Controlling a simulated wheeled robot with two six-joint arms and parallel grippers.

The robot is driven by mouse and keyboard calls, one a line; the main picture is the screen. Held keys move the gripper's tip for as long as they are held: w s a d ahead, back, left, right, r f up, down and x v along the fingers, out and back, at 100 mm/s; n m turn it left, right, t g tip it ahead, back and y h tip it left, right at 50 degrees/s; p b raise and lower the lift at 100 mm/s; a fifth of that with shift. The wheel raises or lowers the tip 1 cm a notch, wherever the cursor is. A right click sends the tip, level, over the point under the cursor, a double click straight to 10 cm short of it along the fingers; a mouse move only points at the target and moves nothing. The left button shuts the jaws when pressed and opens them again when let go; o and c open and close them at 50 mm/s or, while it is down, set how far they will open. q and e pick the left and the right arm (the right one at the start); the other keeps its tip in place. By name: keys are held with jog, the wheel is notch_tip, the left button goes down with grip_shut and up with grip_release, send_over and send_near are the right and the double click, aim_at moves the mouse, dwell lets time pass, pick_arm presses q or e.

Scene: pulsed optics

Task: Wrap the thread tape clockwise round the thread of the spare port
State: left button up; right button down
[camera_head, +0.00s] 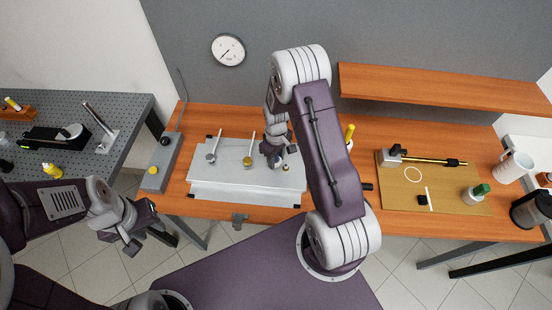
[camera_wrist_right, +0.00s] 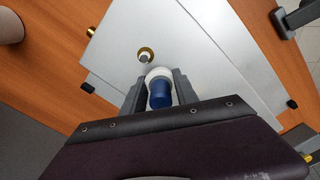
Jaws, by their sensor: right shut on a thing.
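The metal plate (camera_head: 240,187) lies on the orange bench and also fills the upper right of the right wrist view (camera_wrist_right: 205,50). A brass fitting with a pale centre, which looks like the spare port (camera_wrist_right: 146,55), stands on the plate. It shows as a small brass spot in the head view (camera_head: 285,168). My right gripper (camera_wrist_right: 160,88) is shut on a white and blue roll, apparently the thread tape (camera_wrist_right: 160,94), close beside the port. I cannot tell whether they touch. My left gripper (camera_head: 130,243) hangs off the bench's front left; its jaw opening is unclear.
Two rods stand from the plate, one with a brass base (camera_head: 247,161). A grey box with a yellow button (camera_head: 153,170) stands at left. A tan board (camera_head: 440,188) with a long tool (camera_head: 435,161) and a green-capped bottle (camera_head: 475,194) lies at right. A shelf (camera_head: 440,90) overhangs the back.

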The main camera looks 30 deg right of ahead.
jog(key=shift+f+b, duration=0.45)
jog(key=shift+f, duration=0.25)
jog(key=shift+r, duration=0.1)
jog(key=shift+d, duration=0.2)
jog(key=shift+w+d, duration=0.3)
jog(key=shift+d, duration=0.45)
jog(key=shift+w+d, duration=0.3)
jog(key=shift+d, duration=0.45)
